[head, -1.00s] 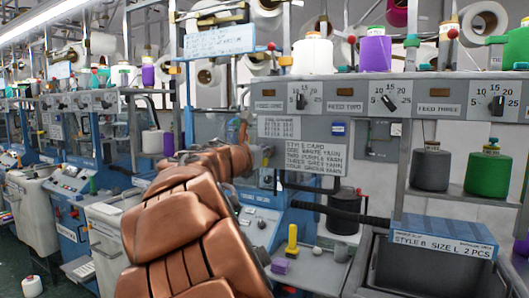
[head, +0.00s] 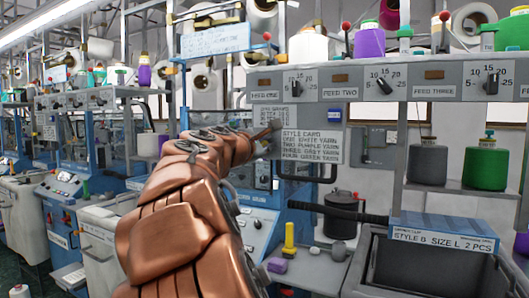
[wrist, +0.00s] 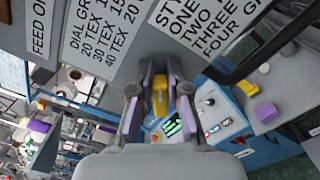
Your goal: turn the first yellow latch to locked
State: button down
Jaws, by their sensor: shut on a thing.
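In the wrist view my gripper (wrist: 158,98) has its two fingers on either side of a small yellow latch (wrist: 160,96), closed on it. The latch lies lengthwise between the fingers, against the grey panel. Its full shape and any lock marking are hidden by the fingers. In the head view my copper-coloured arm reaches to the panel just left of the style card (head: 312,147), and my gripper (head: 268,132) is small and partly hidden there. The latch cannot be made out in the head view.
The panel carries feed dials (head: 384,85) above. Below, a yellow-handled tool (head: 289,238) and a purple block (head: 277,265) lie on the ledge. A dark hose (head: 340,210) runs to the right, towards a dark bin (head: 440,265). Yarn cones stand on the shelf.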

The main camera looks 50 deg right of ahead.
jog(key=m+b, duration=0.1)
jog(key=f+m+b, duration=0.1)
jog(key=m+b, duration=0.1)
jog(key=shift+s+m, duration=0.1)
jog(key=shift+m, duration=0.2)
jog(key=shift+f+m+b, duration=0.15)
jog(key=shift+m+b, duration=1.35)
jog(key=shift+b, duration=0.1)
jog(key=c, duration=1.1)
grip_release()
jog(key=v, duration=1.2)
